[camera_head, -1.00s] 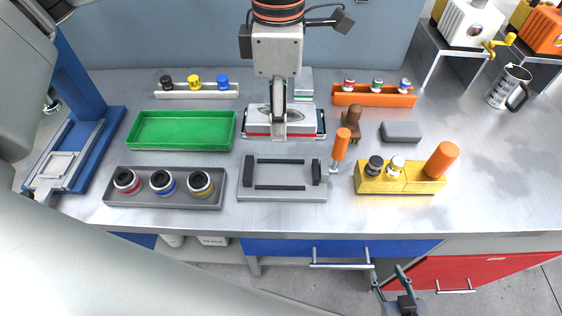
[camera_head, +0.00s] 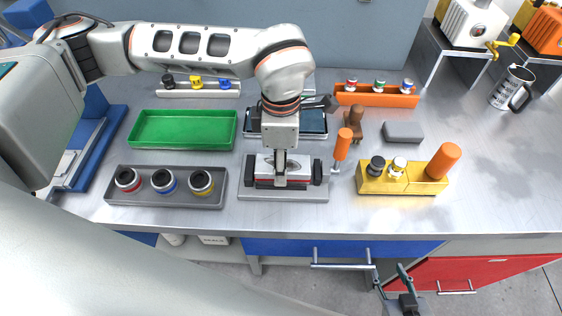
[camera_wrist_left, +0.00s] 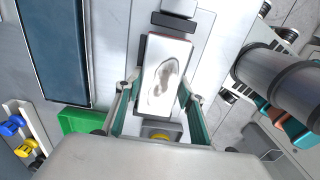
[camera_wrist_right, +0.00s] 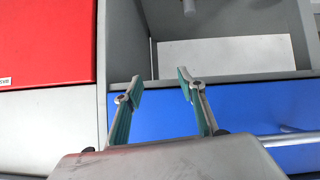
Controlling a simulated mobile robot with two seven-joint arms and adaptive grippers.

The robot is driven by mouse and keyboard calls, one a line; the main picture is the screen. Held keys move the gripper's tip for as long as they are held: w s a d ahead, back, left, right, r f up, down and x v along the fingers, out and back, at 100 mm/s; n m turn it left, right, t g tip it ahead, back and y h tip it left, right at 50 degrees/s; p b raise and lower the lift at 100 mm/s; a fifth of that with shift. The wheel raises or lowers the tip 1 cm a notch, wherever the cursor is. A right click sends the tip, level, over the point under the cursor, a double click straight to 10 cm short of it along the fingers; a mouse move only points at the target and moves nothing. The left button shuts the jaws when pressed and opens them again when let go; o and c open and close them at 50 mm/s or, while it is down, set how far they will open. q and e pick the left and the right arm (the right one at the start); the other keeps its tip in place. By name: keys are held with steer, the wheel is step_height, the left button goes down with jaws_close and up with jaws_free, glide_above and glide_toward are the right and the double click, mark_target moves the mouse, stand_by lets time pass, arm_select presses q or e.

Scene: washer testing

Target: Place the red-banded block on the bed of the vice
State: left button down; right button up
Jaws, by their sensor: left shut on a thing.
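The red-banded block (camera_head: 262,179) has a pale top with a dark oval mark. It sits low between the jaws of the grey vice (camera_head: 284,194), over its bed; I cannot tell whether its underside touches the bed. My left gripper (camera_head: 280,178) comes down from above and is shut on the block. In the left wrist view the block (camera_wrist_left: 164,75) lies between the two fingers of the left gripper (camera_wrist_left: 161,92). My right gripper (camera_head: 390,277) hangs in front of the bench, below its edge. The right wrist view shows the right gripper (camera_wrist_right: 158,84) open and empty.
Behind the vice is a dark-bottomed tray (camera_head: 312,137). An orange-handled tool (camera_head: 342,145) stands close to the vice's right end, with a yellow block holder (camera_head: 390,186) beyond it. A grey rack of round parts (camera_head: 165,201) is at left, a green tray (camera_head: 183,146) behind it.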

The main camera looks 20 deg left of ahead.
arm_select(q)
steer(key=shift+f, duration=0.15)
steer(key=c, duration=1.3)
jaws_free()
step_height(320, 180, up, 12)
